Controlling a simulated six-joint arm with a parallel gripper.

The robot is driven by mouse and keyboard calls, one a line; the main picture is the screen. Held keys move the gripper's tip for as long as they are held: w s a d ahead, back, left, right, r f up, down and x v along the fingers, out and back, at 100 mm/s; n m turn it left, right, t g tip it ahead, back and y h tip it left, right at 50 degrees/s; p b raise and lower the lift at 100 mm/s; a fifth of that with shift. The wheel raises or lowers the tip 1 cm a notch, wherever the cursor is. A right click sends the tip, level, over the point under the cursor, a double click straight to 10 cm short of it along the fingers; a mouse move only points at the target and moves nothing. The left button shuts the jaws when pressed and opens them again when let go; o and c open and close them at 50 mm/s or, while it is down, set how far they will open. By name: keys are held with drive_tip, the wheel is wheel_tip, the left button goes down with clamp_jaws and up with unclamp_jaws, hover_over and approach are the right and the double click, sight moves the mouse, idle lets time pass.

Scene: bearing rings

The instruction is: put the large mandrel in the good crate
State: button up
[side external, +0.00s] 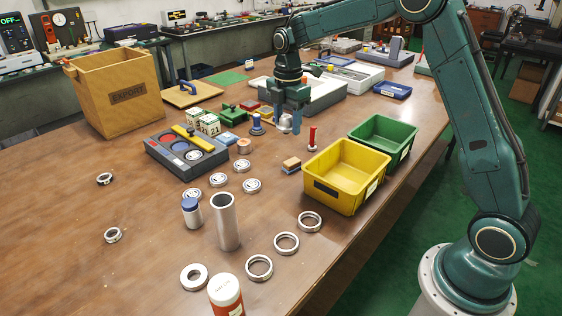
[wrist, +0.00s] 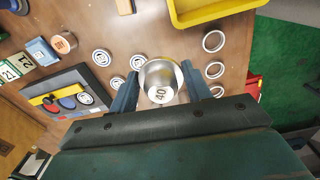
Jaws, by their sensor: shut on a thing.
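My gripper (side external: 286,124) is shut on the large mandrel, a silvery steel cylinder marked 40 (wrist: 160,92). The wrist view shows it between my two fingers; in the side view my fingers mostly hide it. I hold it above the table, behind and to the left of the crates. The green crate (side external: 411,141) stands to the right, just behind the yellow crate (side external: 372,188). The yellow crate also shows at the top of the wrist view (wrist: 205,20). Both look empty. I cannot read which label says good.
A red-handled piece (side external: 312,139) and a small block (side external: 291,166) stand between my gripper and the yellow crate. A tall steel tube (side external: 227,222), several rings (side external: 286,243) and discs (side external: 252,185) are in front. A grey tray (side external: 185,152) lies left.

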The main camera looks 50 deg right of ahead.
sight(383, 144)
drive_tip(key=s+d+m, duration=0.3)
drive_tip(key=d+m, duration=0.3)
drive_tip(key=d, duration=1.5)
drive_tip(key=s+d+m, duration=0.3)
drive_tip(key=s+d, duration=0.2)
drive_tip(key=d, duration=0.4)
drive_tip(key=s+d+m, duration=0.3)
drive_tip(key=s+d, duration=0.2)
drive_tip(key=d, duration=0.3)
wheel_tip(383, 144, down, 15)
drive_tip(key=shift+w+f, duration=0.1)
drive_tip(key=shift+w, duration=0.05)
drive_tip(key=shift+f, duration=2.1)
drive_tip(key=shift+f, duration=0.15)
drive_tip(key=o, duration=1.3)
drive_tip(key=shift+c, duration=0.2)
